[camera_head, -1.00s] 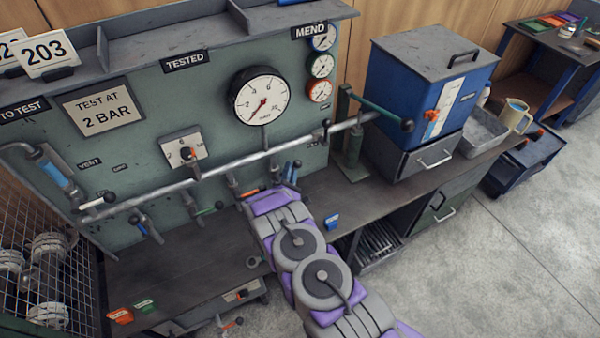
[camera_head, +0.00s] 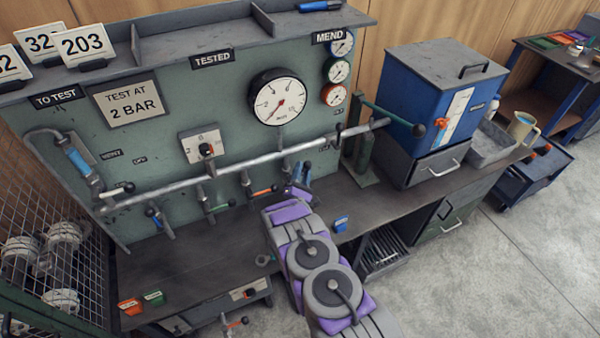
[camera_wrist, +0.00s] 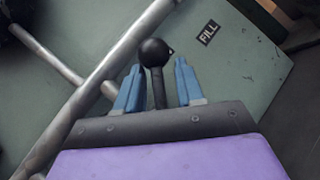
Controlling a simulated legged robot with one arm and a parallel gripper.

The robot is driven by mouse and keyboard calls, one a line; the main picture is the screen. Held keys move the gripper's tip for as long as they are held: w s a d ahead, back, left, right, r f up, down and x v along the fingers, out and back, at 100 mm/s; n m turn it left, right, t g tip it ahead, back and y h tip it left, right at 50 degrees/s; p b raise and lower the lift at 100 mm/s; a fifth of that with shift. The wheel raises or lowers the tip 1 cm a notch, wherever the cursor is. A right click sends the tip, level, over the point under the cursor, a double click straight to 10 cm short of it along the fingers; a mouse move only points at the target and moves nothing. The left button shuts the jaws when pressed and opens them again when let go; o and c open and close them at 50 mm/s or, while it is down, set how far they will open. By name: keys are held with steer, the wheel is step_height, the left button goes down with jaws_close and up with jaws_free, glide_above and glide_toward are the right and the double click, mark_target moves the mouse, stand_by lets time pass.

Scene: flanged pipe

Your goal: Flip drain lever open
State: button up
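My gripper (camera_head: 301,173) is open at the pipe rack, below and right of the large gauge. In the wrist view its two blue fingers (camera_wrist: 157,84) stand apart, one on each side of a black ball-ended lever (camera_wrist: 154,52). The fingers show no clear contact with it. A label reading FILL (camera_wrist: 208,33) is right of this lever. In the head view, a white lever (camera_head: 118,190), a blue lever (camera_head: 153,212), a green lever (camera_head: 217,209) and an orange lever (camera_head: 263,192) sit along the rack. I cannot read a drain label.
A grey pipe (camera_head: 235,162) crosses the green panel just behind my gripper; it runs diagonally in the wrist view (camera_wrist: 95,85). A blue box (camera_head: 430,95) stands to the right. The bench top (camera_head: 190,255) is mostly clear at front left.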

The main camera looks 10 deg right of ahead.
steer(key=shift+d, duration=0.15)
steer(key=p+v, duration=0.2)
steer(key=v, duration=1.5)
steer(key=shift+p, duration=0.4)
steer(key=shift+s+f, duration=0.1)
